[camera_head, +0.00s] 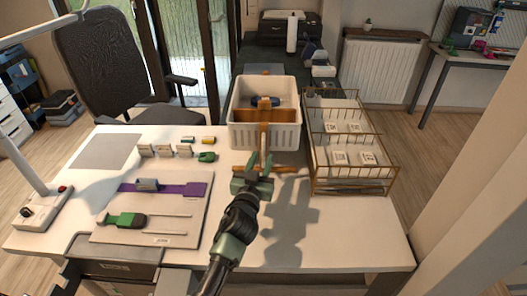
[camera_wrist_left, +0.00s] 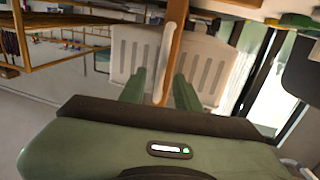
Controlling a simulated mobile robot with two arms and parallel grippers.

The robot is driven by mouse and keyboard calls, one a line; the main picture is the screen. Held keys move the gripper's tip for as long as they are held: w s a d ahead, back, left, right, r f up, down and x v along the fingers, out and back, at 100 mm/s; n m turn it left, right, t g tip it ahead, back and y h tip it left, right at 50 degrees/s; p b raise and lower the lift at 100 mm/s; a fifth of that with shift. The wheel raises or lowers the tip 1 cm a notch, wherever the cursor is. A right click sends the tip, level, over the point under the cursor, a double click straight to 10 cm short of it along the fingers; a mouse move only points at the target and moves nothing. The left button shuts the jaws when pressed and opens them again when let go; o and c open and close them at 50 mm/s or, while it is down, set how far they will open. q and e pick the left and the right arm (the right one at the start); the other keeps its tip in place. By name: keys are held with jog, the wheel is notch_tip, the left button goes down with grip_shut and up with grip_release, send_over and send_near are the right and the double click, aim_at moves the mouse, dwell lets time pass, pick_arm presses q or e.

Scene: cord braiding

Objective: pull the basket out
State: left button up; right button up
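A white plastic basket (camera_head: 285,137) with slotted sides stands on the back part of the white table, with a brown divider and a small dark-blue item inside. An orange-brown strap (camera_head: 264,132) runs down its near side; it also shows in the left wrist view (camera_wrist_left: 172,50) in front of the basket's slotted wall (camera_wrist_left: 205,72). My left gripper (camera_head: 260,163) is just in front of the basket. In the left wrist view its two green fingers (camera_wrist_left: 160,92) are apart, with the strap's lower end between them; I cannot tell if they touch it. My right gripper is not in view.
A brass wire rack (camera_head: 352,187) with white cards stands close to the basket's right. A tray (camera_head: 165,232) with a purple strap and a green-handled tool lies at left, small blocks (camera_head: 165,151) behind it. The table's front right (camera_head: 340,235) is clear.

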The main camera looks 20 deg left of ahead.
aim_at(263, 155)
pick_arm(q)
jog(key=w, duration=0.2)
jog(key=shift+w+a+f, duration=0.1)
jog(key=shift+w+a, duration=0.05)
jog(key=shift+w, duration=0.7)
grip_shut()
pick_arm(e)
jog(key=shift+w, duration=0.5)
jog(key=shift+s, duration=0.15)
